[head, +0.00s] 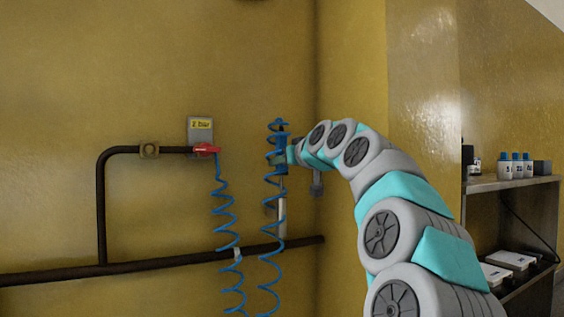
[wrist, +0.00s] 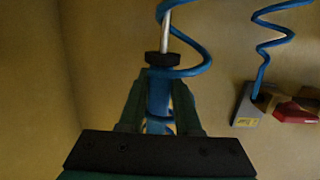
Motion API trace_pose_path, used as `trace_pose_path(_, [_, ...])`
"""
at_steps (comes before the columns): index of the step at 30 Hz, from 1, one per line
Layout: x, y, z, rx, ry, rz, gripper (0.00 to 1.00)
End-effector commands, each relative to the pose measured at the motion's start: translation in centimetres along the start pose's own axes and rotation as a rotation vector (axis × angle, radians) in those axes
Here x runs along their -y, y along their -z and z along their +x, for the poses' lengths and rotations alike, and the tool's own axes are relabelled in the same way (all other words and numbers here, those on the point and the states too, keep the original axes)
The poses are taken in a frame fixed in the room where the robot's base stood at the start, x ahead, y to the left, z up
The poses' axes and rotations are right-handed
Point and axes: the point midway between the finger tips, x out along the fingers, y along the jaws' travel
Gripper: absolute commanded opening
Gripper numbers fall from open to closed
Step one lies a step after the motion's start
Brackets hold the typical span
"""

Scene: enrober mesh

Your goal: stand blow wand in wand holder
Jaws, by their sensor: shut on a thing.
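The blow wand has a blue handle (head: 281,160), with a thin metal tube pointing down from it in the head view. In the wrist view its blue body (wrist: 158,95), black collar and metal tube (wrist: 166,32) show between my fingers; the tube's end is out of frame. My gripper (wrist: 160,100) is shut on the handle, and the wand looks about upright. A pale upright tube (head: 282,217) on the wall, likely the wand holder, is below the wand in the head view. I cannot tell whether the wand's tip is above it or inside it.
A blue coiled hose (head: 271,270) hangs around the wand and pale tube. A second coil (head: 224,212) hangs from a red valve (head: 206,149) at left. A dark pipe (head: 150,262) crosses the wall. A shelf (head: 510,183) with bottles stands at right.

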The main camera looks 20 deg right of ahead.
Motion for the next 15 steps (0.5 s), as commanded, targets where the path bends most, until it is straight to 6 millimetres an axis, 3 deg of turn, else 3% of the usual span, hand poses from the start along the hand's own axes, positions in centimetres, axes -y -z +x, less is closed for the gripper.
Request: trace_pose_path(15, [0.0,-2.5,0.4,0.0,0.0,0.001,0.0])
